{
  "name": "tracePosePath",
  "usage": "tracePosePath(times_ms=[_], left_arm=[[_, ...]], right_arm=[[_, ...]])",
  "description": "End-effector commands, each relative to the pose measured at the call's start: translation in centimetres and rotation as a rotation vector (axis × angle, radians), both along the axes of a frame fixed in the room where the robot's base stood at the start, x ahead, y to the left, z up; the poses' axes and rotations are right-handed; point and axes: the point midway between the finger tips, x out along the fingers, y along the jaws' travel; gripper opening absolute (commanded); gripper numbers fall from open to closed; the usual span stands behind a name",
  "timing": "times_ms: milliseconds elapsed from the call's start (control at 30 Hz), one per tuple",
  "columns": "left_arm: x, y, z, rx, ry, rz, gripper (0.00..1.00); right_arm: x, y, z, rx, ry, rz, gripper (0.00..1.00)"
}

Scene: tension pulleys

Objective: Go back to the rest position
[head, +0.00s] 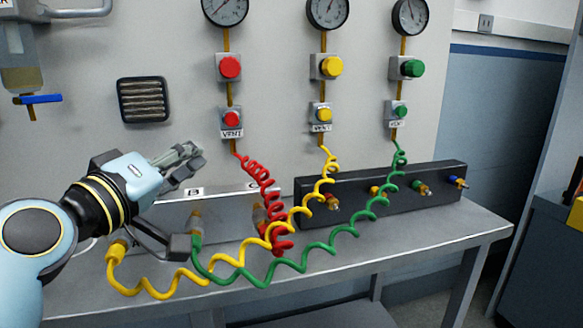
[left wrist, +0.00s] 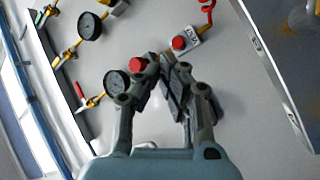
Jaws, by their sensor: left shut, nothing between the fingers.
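My left gripper (head: 190,153) is shut and empty. It is held in front of the wall panel, left of the red vent button (head: 231,118) and above the bench. In the left wrist view the fingers of my left gripper (left wrist: 165,72) meet and point at the panel, with a red button (left wrist: 136,64) partly behind them. The red hose (head: 262,185), yellow hose (head: 295,215) and green hose (head: 350,228) hang in coils from the panel down to the bench. My right gripper does not show.
The bench (head: 440,235) has bare room at its right. A black block (head: 400,187) with coloured fittings stands along its back. A grey block with labelled fittings is partly hidden by my left arm. Three gauges (head: 327,10) are on the panel. A black vent grille (head: 143,99) is above my gripper.

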Motion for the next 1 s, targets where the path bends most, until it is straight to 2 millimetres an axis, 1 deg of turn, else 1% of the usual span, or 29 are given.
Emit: tracePosePath(times_ms=[33,67,100,267,367,467,567,600,667,767,800,867,900,1000], left_arm=[[0.0,0.0,0.0,0.0,0.0,0.0,0.0],[-0.1,0.0,-0.1,0.003,0.002,0.0,0.0],[-0.5,0.0,-0.8,0.029,0.02,-0.006,0.0],[-1.9,-0.1,-3.2,0.119,0.081,-0.025,0.0],[-3.0,0.0,-4.9,0.182,0.128,-0.039,0.0],[-4.4,0.2,-6.9,0.259,0.186,-0.056,0.0],[-6.3,0.6,-9.4,0.352,0.259,-0.077,0.0],[-7.3,0.8,-10.5,0.395,0.295,-0.087,0.0],[-8.8,1.3,-12.2,0.459,0.351,-0.102,0.0],[-11.9,2.4,-15.1,0.576,0.457,-0.128,0.0],[-13.2,3.0,-16.2,0.624,0.502,-0.139,0.0],[-15.4,3.9,-17.7,0.694,0.575,-0.156,0.0],[-16.9,4.6,-18.6,0.74,0.621,-0.167,0.0],[-20.5,6.4,-20.5,0.846,0.737,-0.191,0.0]], right_arm=[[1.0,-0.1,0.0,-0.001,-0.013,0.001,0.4],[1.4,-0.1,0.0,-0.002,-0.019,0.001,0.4],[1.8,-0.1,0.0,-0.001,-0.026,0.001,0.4],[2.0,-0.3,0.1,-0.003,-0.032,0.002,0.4],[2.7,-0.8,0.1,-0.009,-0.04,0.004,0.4],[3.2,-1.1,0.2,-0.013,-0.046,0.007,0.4],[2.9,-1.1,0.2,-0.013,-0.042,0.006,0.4],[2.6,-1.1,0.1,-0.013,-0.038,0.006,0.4],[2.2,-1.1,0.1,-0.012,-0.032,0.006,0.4],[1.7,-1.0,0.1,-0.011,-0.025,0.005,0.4],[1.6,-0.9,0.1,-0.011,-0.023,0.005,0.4],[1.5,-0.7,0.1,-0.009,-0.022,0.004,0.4],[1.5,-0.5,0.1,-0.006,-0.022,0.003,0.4],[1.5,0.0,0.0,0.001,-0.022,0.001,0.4]])
